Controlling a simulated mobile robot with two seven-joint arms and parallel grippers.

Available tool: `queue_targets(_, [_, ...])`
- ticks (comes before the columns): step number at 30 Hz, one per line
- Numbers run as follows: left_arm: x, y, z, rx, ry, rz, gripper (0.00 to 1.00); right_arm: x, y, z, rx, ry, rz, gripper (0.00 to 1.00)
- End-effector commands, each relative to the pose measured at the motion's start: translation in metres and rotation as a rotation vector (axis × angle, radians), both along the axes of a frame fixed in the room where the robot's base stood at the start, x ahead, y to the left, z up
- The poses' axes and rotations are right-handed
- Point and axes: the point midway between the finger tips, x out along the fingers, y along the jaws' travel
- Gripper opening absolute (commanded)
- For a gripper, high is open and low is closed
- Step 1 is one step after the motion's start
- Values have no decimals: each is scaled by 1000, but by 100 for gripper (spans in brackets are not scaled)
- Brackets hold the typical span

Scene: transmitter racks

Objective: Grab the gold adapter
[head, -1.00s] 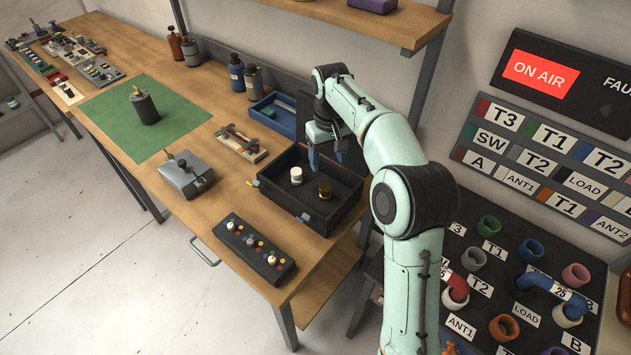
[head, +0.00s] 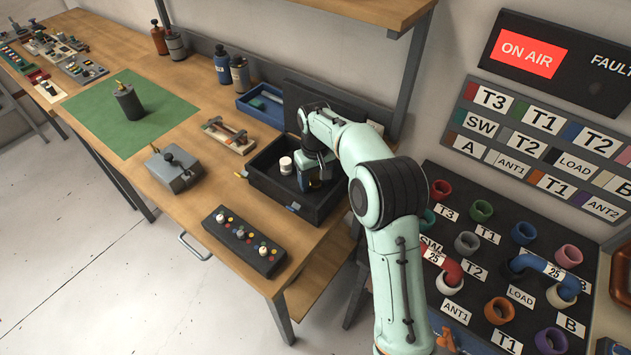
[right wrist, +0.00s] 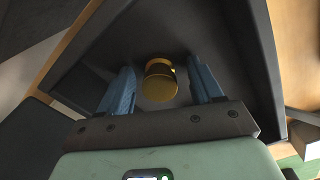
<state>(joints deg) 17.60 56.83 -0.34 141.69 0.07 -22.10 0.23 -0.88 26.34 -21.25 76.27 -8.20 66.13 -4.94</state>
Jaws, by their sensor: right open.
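The gold adapter (right wrist: 159,82) is a short gold cylinder on the floor of the black case (head: 262,181). In the right wrist view it stands between the two blue fingers of my right gripper (right wrist: 162,88), with a gap on each side. In the head view the adapter (head: 315,184) is mostly hidden behind my right gripper (head: 312,180), which reaches down into the case. My right gripper is open. A white cylinder (head: 286,165) stands in the case to the left of it. My left gripper does not show.
The case walls (right wrist: 262,60) rise close around the right gripper. A control box with knobs (head: 244,241) sits in front of the case. A shelf post (head: 411,85) stands near my right arm.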

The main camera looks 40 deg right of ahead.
Motion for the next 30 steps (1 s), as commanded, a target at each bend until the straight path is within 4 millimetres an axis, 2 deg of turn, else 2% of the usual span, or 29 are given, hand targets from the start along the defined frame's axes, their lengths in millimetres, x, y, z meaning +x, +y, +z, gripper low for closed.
queue_targets(5, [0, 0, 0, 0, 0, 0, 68, 0, 0, 0, 0, 0, 0, 65])
queue_targets(11, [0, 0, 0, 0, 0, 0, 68, 0, 0, 0, 0, 0, 0, 3])
queue_targets(19, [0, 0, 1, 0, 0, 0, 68, 0, 0, 2, 0, -1, 0, 3])
queue_targets(23, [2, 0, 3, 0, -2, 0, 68, 1, 0, 12, -1, -3, 0, 3])
queue_targets(26, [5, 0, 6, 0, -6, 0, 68, 1, 0, 29, -1, -5, 1, 3])
queue_targets(30, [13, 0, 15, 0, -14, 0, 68, 2, 0, 67, -1, -9, 1, 3])
